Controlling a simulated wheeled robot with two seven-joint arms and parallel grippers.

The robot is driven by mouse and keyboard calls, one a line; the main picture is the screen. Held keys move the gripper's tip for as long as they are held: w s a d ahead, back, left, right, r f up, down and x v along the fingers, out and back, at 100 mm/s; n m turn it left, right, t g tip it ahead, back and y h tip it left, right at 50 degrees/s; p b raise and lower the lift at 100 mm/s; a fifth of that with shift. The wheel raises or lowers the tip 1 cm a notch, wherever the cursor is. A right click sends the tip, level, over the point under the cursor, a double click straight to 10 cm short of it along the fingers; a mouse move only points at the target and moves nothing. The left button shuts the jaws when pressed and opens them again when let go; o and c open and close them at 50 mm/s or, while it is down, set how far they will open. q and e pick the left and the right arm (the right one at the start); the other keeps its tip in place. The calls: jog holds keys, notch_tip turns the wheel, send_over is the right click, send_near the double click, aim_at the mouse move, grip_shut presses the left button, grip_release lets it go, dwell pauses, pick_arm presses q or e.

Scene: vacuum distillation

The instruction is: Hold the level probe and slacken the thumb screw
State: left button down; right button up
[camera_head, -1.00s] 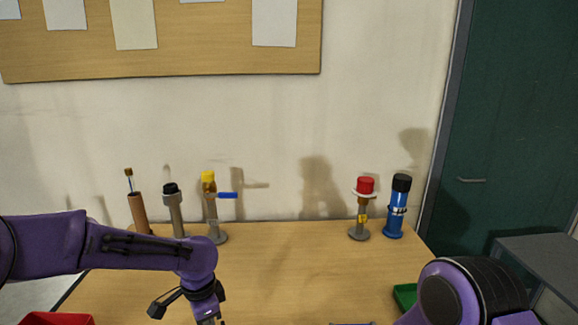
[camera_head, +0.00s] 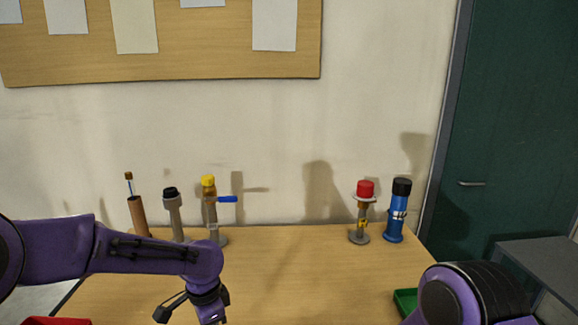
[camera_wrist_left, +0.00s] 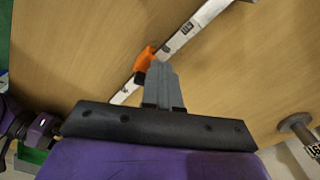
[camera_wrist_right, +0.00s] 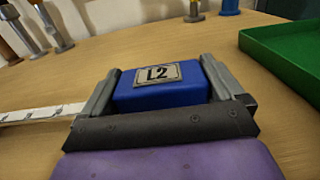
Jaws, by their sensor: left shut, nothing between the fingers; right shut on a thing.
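The level probe's blue block (camera_wrist_right: 160,92), marked L2, is between the fingers of my right gripper (camera_wrist_right: 165,80), which is shut on it in the right wrist view. A white marked bar (camera_wrist_right: 35,115) runs out to the left of the block. The left wrist view shows a white bar (camera_wrist_left: 190,32) crossing over the table with an orange piece (camera_wrist_left: 145,60), apparently the thumb screw. My left gripper (camera_wrist_left: 160,70) is shut and empty, its fingertips right beside the orange piece; contact cannot be told. Both sets of fingertips are out of the head view.
Several stands line the table's back: a yellow-topped one (camera_head: 210,205) with a blue lever, a red-topped one (camera_head: 361,210) and a blue one (camera_head: 397,212). A green tray (camera_wrist_right: 295,50) lies right of my right gripper. A red container (camera_head: 55,321) shows at lower left.

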pick_arm(q)
jog(key=shift+s+d, duration=0.1)
jog(key=shift+s, duration=0.3)
pick_arm(e)
jog(key=shift+f, duration=0.1)
pick_arm(q)
jog(key=shift+s+d, duration=0.3)
jog(key=shift+s, duration=0.05)
jog(key=shift+d, duration=0.1)
jog(key=shift+s, duration=0.15)
dwell(0.4)
jog(key=shift+s+a, duration=0.2)
jog(key=shift+a, duration=0.05)
notch_tip(320, 180, up, 6)
dwell(0.4)
pick_arm(e)
jog(key=o, duration=1.2)
